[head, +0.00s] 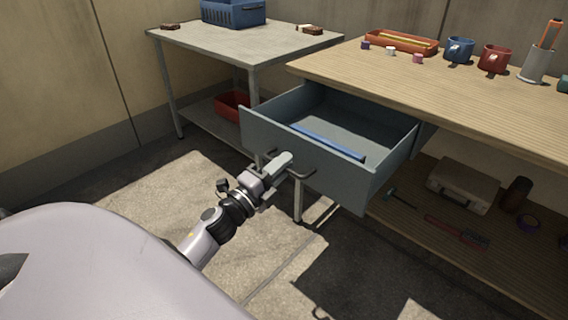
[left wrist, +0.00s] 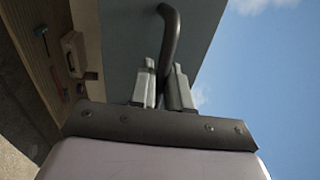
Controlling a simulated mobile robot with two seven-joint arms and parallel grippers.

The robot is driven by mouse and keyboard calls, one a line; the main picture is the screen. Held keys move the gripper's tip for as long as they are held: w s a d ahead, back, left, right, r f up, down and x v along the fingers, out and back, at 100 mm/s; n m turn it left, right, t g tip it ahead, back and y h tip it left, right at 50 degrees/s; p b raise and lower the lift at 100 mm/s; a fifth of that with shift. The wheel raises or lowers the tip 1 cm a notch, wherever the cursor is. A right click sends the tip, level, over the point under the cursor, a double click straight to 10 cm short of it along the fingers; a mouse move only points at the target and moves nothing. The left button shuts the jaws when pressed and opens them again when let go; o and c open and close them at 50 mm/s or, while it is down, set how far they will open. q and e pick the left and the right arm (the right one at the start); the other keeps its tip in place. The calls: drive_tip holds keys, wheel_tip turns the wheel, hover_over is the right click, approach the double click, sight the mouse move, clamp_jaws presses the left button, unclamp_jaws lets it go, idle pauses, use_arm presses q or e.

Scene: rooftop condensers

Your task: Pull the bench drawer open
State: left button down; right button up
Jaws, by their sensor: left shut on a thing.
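The bench drawer (head: 300,150) is grey-blue and stands pulled out from under the wooden bench top (head: 440,85). A blue bar-shaped thing (head: 328,140) lies inside it. A dark bar handle (head: 301,175) runs along the drawer front. My left gripper (head: 283,163) is at the handle, shut on it. In the left wrist view the fingers (left wrist: 163,85) close around the dark handle (left wrist: 170,35), with the drawer front (left wrist: 130,45) behind it. My right gripper is in neither view.
A grey side table (head: 235,42) with a blue crate (head: 233,12) stands at the left. Mugs (head: 458,50) and an orange tray (head: 401,41) sit on the bench. A pale case (head: 460,186) lies on the lower shelf. The floor before the drawer is clear.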

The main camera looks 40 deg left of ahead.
use_arm(q)
drive_tip(key=shift+s, duration=0.2)
drive_tip(key=c, duration=1.3)
unclamp_jaws()
drive_tip(key=v, duration=0.7)
drive_tip(key=shift+s, duration=0.1)
